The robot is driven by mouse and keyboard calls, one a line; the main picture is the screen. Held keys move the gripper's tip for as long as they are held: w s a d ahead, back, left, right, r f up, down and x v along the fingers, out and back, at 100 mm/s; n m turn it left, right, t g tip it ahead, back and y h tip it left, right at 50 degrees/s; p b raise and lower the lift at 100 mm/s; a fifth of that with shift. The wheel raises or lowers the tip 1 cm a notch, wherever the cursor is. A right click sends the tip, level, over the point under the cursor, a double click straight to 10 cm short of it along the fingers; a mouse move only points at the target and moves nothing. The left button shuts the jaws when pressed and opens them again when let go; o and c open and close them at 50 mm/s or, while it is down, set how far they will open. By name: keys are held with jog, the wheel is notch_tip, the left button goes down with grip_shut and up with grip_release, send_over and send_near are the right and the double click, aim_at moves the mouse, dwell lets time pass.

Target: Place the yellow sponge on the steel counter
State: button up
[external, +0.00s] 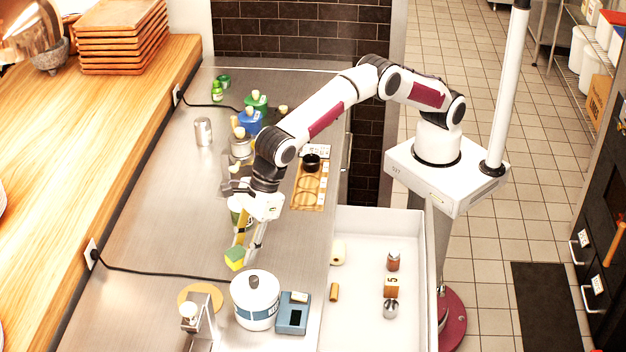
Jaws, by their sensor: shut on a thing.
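The yellow sponge (235,257) has a green side and sits between the fingertips of my gripper (244,252). My gripper points down and is shut on the sponge, low over the steel counter (165,220). I cannot tell from this view whether the sponge touches the counter. The sponge is behind a white tub with a blue band (255,300), apart from it in the picture.
A blue-grey box (293,314) and a metal stand (203,320) flank the tub. Several bottles (250,121) stand farther back, near a metal can (203,131). A wooden tray (309,190) lies right of my gripper. A white bin (365,222) holds small items. The left-middle counter is clear.

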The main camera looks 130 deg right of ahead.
jog(key=shift+f, duration=2.5)
jog(key=shift+f, duration=0.1)
jog(key=o, duration=0.9)
jog(key=shift+v, duration=6.1)
